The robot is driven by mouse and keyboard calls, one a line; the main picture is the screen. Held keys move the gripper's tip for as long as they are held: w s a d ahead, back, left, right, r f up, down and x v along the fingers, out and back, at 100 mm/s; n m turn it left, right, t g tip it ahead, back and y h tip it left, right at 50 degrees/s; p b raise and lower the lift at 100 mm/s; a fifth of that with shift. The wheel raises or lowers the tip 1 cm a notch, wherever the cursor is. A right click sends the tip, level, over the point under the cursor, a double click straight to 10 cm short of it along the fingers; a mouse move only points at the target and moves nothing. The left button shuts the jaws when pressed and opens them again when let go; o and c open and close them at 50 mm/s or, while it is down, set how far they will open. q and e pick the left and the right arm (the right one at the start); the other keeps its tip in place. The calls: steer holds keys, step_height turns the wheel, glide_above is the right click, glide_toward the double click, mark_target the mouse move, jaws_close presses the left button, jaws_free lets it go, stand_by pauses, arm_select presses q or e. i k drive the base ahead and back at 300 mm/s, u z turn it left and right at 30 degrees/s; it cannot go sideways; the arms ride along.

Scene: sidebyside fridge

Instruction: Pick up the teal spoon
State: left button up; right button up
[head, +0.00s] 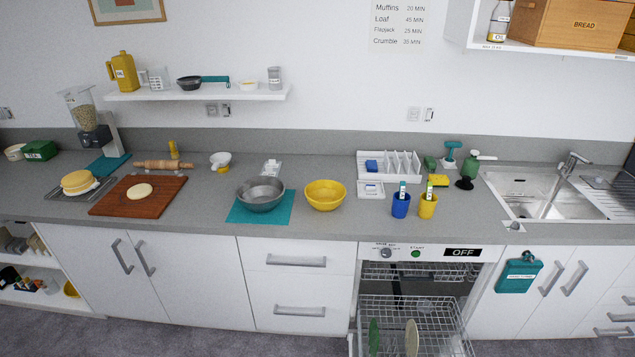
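I cannot make out a teal spoon in the head view. Neither of my grippers shows in this view. Teal items that I do see are a mat (283,213) under a grey metal bowl (261,192), a long teal handle (215,79) at a dark pan (188,83) on the wall shelf, and a teal brush-like item (451,152) left of the sink. A teal board-shaped item (518,272) hangs on a cabinet front. The inside of the metal bowl looks empty from here.
The grey counter holds a yellow bowl (325,194), a blue cup (401,206), a yellow cup (428,206), a wooden board (115,202) and a white dish rack (389,163). The dishwasher is open, its lower rack (452,330) pulled out below the counter. A sink (522,183) is at right.

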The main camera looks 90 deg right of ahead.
mark_target(403, 184)
steer(key=z, duration=1.65)
